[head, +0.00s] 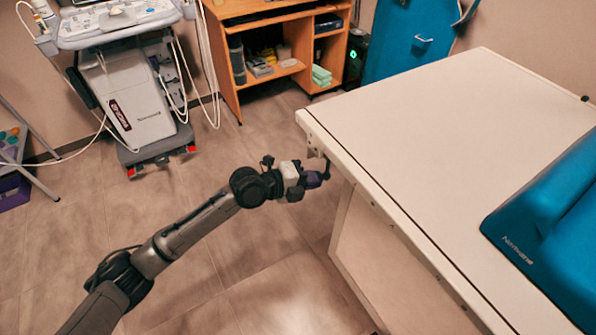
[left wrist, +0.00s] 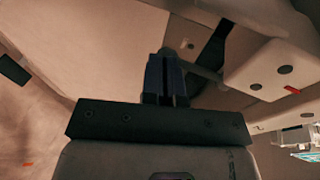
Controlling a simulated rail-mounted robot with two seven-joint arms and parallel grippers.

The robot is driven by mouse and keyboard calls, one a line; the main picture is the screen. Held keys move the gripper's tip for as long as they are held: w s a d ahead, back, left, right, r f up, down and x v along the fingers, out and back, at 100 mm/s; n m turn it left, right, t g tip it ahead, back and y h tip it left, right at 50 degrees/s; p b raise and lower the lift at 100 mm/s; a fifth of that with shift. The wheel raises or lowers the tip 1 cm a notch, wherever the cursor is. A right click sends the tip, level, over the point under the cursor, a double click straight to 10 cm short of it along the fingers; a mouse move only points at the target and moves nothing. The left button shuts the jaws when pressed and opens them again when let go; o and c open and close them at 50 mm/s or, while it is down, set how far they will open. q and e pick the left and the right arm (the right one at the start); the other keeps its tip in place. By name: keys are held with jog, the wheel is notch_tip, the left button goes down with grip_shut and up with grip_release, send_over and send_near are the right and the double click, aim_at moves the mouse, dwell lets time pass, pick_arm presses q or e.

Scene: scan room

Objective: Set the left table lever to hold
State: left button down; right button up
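My left gripper (head: 322,174) is at the near left corner of the white table (head: 440,130), by its side edge. In the left wrist view its two dark fingers (left wrist: 166,62) stand close together with only a narrow dark line between them, and I see nothing held between them. In the head view the gripper largely hides the lever. My right gripper is out of view.
A blue cushion (head: 545,225) lies on the table at the right. An ultrasound-like cart (head: 135,105) and a wooden shelf desk (head: 235,60) stand at the back.

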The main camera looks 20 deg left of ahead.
pick_arm(q)
jog(key=shift+s+f, duration=0.1)
jog(key=shift+f, duration=0.1)
dwell(0.3)
jog(key=f+p+v, duration=0.1)
jog(key=f+v, duration=0.1)
jog(key=v, duration=1.1)
jog(key=shift+s+a, duration=0.45)
jog(key=shift+a, duration=0.1)
jog(key=shift+f, duration=0.1)
